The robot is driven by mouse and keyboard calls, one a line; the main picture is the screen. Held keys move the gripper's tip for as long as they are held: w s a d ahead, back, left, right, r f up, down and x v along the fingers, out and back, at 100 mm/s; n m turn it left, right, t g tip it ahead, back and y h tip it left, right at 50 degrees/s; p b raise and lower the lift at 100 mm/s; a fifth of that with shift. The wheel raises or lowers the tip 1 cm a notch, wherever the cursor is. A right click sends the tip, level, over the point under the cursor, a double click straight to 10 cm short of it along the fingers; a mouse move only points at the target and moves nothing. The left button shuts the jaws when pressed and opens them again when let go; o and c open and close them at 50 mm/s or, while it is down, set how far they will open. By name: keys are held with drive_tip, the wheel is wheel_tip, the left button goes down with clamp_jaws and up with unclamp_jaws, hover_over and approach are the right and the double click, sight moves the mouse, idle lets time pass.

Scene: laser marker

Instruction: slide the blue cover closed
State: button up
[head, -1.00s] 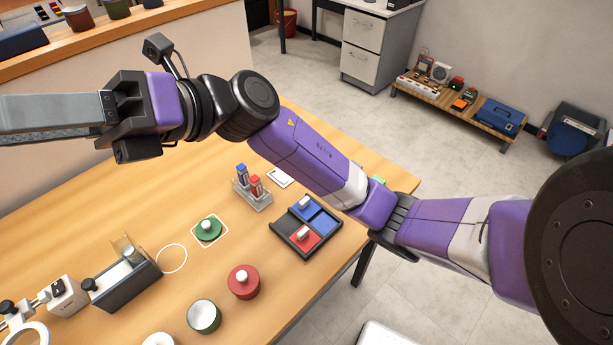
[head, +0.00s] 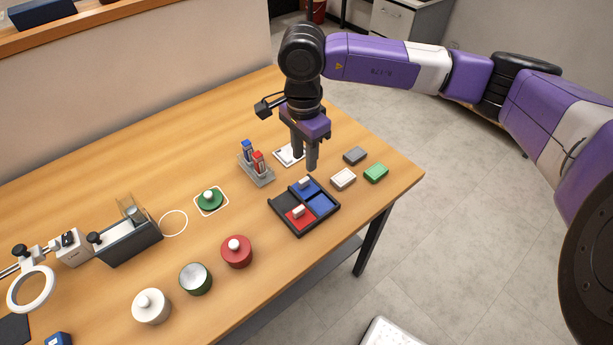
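The blue cover (head: 311,189) with a white handle sits at the far end of a dark sliding tray (head: 275,203) on the table. A bare blue section (head: 322,204) shows to its right. A red cover (head: 299,215) with a white handle sits in the near part of the tray, with a dark section to its left. My gripper (head: 305,163) points down just beyond the tray, above and behind the blue cover. Its two fingers are apart with nothing visible between them. It appears clear of the cover, though its exact height is hard to tell.
A rack (head: 260,176) with blue and red items stands left of the gripper. A white card (head: 287,156) lies behind it. Grey (head: 355,155), white (head: 343,179) and green (head: 376,173) blocks lie to the right. A red round container (head: 237,252) stands at the near left.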

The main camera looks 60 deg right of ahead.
sight(304, 180)
drive_tip(key=shift+a+f+p, duration=0.1)
drive_tip(key=shift+f+p, duration=0.6)
drive_tip(key=shift+f, duration=3.15)
clamp_jaws()
